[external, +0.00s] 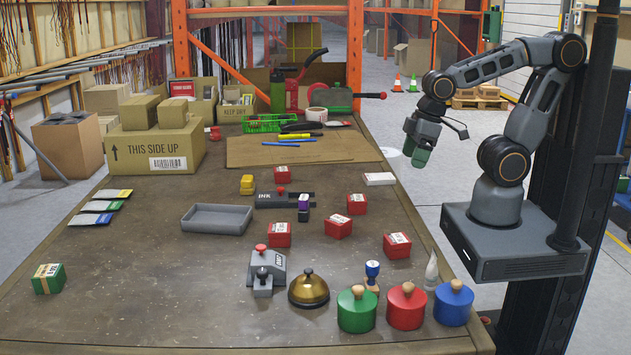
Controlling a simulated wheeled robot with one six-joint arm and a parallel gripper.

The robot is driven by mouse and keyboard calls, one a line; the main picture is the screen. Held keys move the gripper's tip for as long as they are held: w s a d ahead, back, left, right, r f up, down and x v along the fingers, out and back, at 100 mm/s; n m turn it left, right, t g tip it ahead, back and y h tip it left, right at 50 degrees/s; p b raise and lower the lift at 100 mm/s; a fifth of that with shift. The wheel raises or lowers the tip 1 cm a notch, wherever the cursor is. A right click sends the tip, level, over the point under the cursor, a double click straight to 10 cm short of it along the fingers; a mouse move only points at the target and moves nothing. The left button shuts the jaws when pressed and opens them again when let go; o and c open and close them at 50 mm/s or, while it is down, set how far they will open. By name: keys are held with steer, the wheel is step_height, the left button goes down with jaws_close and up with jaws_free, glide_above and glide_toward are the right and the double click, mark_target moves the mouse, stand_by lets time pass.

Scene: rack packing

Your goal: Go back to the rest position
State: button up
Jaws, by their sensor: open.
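My gripper (418,154) hangs at the end of my arm on the right, beyond the table's right edge and above the floor. It points down and is open. A dark green patch shows at its tips; I cannot tell whether this is part of the fingers. My arm is bent, with its elbow high, and rises from the grey base plate at the right. No object of the table touches the gripper.
The table (150,290) holds several red boxes (338,226), a green box (48,279), a grey tray (216,218), a brass bell (308,289) and lidded pots (406,306). Cartons (155,148) stand at the back left. The table's left front is mostly clear.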

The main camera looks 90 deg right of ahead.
steer(key=shift+o, duration=0.5)
step_height(320, 180, up, 8)
steer(key=p, duration=0.6)
steer(key=shift+s+f, duration=0.15)
steer(key=shift+f, duration=0.35)
steer(key=shift+a, duration=0.1)
